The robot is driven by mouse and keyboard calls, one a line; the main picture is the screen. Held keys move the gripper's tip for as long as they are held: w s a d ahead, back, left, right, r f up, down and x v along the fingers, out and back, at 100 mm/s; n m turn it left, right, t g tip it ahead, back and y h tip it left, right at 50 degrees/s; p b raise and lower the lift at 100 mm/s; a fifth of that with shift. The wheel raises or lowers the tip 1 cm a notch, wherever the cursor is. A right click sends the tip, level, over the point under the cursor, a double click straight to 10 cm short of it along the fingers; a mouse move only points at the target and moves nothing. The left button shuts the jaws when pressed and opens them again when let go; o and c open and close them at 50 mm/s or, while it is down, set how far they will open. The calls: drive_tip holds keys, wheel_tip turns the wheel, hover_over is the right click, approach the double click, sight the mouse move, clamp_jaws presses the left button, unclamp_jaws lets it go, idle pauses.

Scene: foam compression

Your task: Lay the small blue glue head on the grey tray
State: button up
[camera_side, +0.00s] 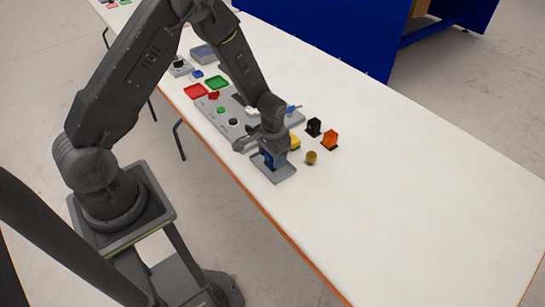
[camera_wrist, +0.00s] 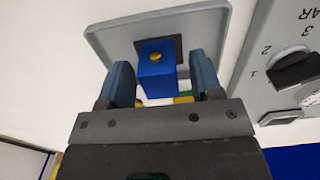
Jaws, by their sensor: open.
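The small blue glue head (camera_wrist: 156,86) is a blue block with a gold tip, seen between my fingers in the wrist view. It is over a dark square on the grey tray (camera_wrist: 108,40); whether it rests on the tray is hard to tell. My gripper (camera_wrist: 163,72) is open around the glue head, with a visible gap at the right finger and little gap at the left. In the side view, my gripper (camera_side: 274,161) is low over the grey tray (camera_side: 284,174) near the table's front edge, hiding most of the glue head.
A yellow object (camera_side: 295,143), a brass cylinder (camera_side: 311,158), a black part (camera_side: 314,127) and an orange part (camera_side: 330,140) stand close on the right. A grey control panel (camera_side: 207,108) and red (camera_side: 195,91) and green (camera_side: 217,83) trays lie left. The table's right side is clear.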

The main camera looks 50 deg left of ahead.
drive_tip(key=s+d+r+t, duration=0.1)
drive_tip(key=s+r, duration=0.3)
drive_tip(key=r, duration=0.9)
drive_tip(key=s+d+r+t, duration=0.2)
drive_tip(key=s+r, duration=0.2)
drive_tip(key=r, duration=1)
drive_tip(key=s+d+r+t, duration=0.1)
drive_tip(key=s+r, duration=0.4)
drive_tip(key=s, duration=0.7)
drive_tip(key=shift+d+r+t, duration=0.2)
drive_tip(key=shift+r+t, duration=0.1)
drive_tip(key=shift+t, duration=0.5)
drive_tip(key=shift+s, duration=0.1)
